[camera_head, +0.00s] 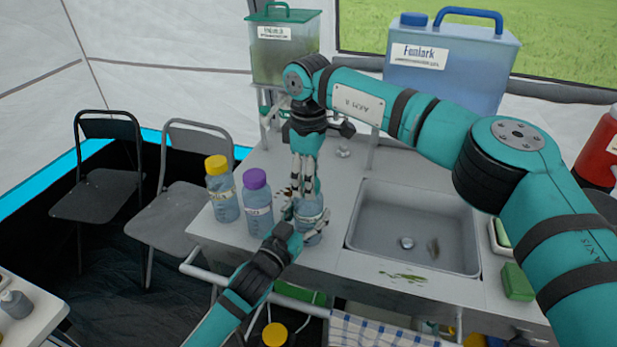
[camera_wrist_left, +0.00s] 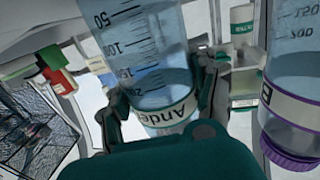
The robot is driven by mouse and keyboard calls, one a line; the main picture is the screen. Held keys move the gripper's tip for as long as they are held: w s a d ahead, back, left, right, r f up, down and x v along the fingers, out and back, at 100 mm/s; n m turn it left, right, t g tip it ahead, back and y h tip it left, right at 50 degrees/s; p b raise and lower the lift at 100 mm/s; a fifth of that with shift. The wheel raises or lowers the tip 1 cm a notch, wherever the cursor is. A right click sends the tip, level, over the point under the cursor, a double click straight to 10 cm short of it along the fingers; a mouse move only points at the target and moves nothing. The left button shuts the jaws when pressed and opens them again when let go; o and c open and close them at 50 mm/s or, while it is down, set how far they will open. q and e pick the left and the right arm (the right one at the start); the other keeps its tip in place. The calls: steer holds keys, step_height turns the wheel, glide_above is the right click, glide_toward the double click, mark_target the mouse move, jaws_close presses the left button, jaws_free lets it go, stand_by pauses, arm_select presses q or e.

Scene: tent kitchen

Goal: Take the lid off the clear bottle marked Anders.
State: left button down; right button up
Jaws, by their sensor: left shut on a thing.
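The clear Anders bottle (camera_head: 313,206) stands at the counter's front edge, left of the sink. In the left wrist view its label and measuring marks show on the bottle (camera_wrist_left: 140,60). My left gripper (camera_head: 307,220) is shut around the bottle's body from the front. Its fingers sit on both sides of the bottle in the left wrist view (camera_wrist_left: 160,92). My right gripper (camera_head: 305,185) points down over the bottle's top, its fingers at the neck. The lid is hidden by these fingers, and whether they grip it I cannot tell.
A purple-lidded bottle (camera_head: 257,203) and a yellow-lidded bottle (camera_head: 221,189) stand close on the left. The sink (camera_head: 410,228) lies to the right. A green-lidded dispenser (camera_head: 284,52) and a blue Fenlark canister (camera_head: 455,70) stand behind. A rail (camera_head: 225,279) runs along the front.

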steer(key=c, duration=0.6)
steer(key=n, duration=0.7)
steer(key=shift+n, duration=0.3)
steer(key=n, duration=1.3)
steer(key=shift+r+n, duration=0.1)
steer(key=shift+n, duration=0.3)
steer(key=n, duration=2)
steer(key=shift+n, duration=0.4)
steer(key=n, duration=0.7)
steer(key=shift+r, duration=0.1)
steer(key=n, duration=0.4)
steer(key=shift+n, duration=0.4)
steer(key=shift+r, duration=0.2)
